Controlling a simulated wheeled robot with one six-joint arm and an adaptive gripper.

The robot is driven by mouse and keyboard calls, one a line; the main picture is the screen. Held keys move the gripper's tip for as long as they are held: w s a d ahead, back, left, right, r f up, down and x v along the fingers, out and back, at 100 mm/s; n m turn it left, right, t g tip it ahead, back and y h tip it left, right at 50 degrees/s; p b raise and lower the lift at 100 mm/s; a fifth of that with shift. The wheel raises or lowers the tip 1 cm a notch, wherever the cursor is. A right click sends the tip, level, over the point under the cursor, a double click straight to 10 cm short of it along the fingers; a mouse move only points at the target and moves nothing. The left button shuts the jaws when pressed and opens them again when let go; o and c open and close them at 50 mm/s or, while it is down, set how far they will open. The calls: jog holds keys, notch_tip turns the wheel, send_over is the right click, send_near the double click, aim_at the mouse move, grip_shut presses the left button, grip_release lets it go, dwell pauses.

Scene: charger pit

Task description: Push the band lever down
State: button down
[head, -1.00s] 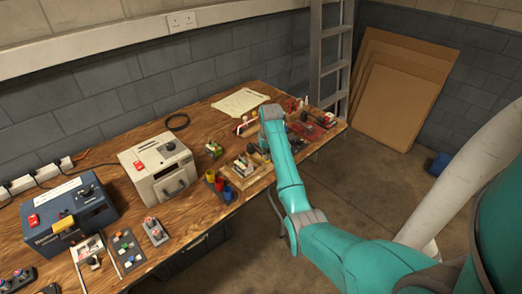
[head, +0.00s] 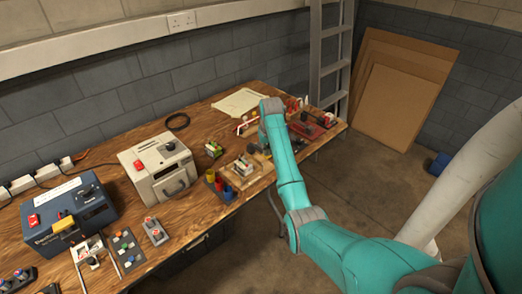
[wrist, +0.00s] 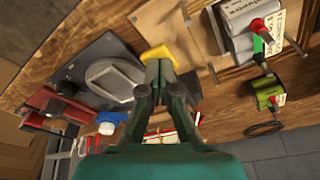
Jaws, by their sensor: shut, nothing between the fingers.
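In the wrist view my gripper (wrist: 160,68) is shut and empty. Its fingertips are at a yellow block-shaped piece (wrist: 163,52); I cannot tell whether they touch it. The yellow piece sits at the edge of a dark grey unit (wrist: 75,68) with a lighter grey raised frame (wrist: 112,80). The yellow piece may be the band lever's handle, but its mount is hidden behind my fingers. In the head view my arm hides most of this unit and my fingertips.
A wooden board with white packs (wrist: 240,38) and a green device (wrist: 268,95) stand to the right in the wrist view. Red parts (wrist: 42,103) and a blue-and-white item (wrist: 108,122) are close on the left. A beige case (head: 158,168) and a blue case (head: 70,215) stand farther left.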

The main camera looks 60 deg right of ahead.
jog(key=shift+r, duration=2.75)
jog(key=shift+s, duration=0.15)
